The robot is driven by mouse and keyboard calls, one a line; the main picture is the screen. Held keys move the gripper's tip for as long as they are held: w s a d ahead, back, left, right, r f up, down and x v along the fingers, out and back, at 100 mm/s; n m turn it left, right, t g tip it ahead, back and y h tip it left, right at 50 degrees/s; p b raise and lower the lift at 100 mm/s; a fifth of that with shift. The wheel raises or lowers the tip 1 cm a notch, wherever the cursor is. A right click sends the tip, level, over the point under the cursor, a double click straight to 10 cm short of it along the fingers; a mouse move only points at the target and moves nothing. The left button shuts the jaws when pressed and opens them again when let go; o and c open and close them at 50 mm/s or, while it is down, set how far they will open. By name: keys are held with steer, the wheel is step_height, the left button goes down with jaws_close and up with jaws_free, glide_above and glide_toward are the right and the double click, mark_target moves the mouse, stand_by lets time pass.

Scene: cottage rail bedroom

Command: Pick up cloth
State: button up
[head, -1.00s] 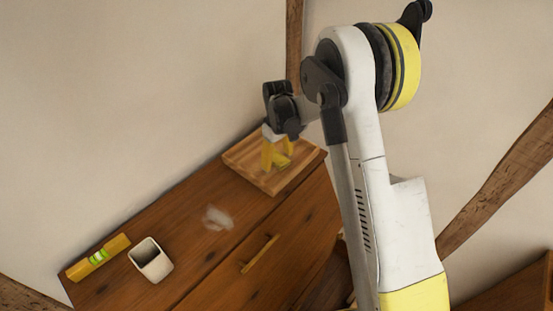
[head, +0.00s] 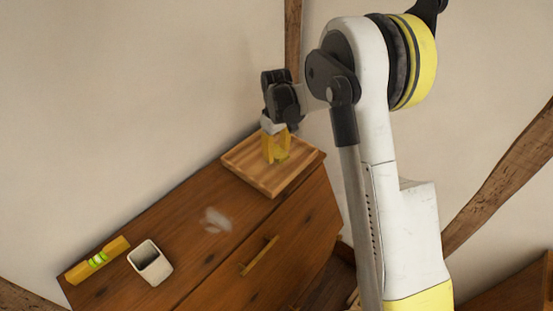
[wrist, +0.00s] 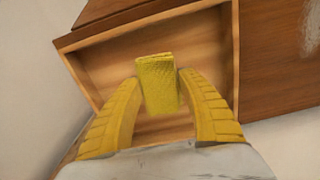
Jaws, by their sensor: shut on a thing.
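The cloth (wrist: 158,84) is a small yellow folded piece with a textured face. In the wrist view it sits between the two yellow fingertips of my gripper (wrist: 160,79), which is shut on it. In the head view my gripper (head: 276,157) points down over the wooden tray (head: 240,166), with the yellow cloth (head: 281,155) at its fingertips. The cloth is over the inside of the tray; how much gap lies beneath it is hard to tell. The tray's rim also shows in the wrist view (wrist: 236,50).
The tray stands at the back end of a brown wooden dresser (head: 180,232), near the wall. A clear, faint object (head: 215,220) lies mid-top. A white square cup (head: 150,262) and a yellow level (head: 97,260) are at the left end. The top between them is bare.

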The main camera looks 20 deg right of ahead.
steer(key=s+d+r, duration=0.5)
steer(key=d+r, duration=0.2)
steer(key=d, duration=0.3)
steer(key=shift+s+d, duration=0.15)
steer(key=shift+s, duration=0.2)
steer(key=o, duration=0.5)
steer(key=shift+r, duration=0.1)
steer(key=c, duration=0.5)
steer(key=shift+o, duration=0.2)
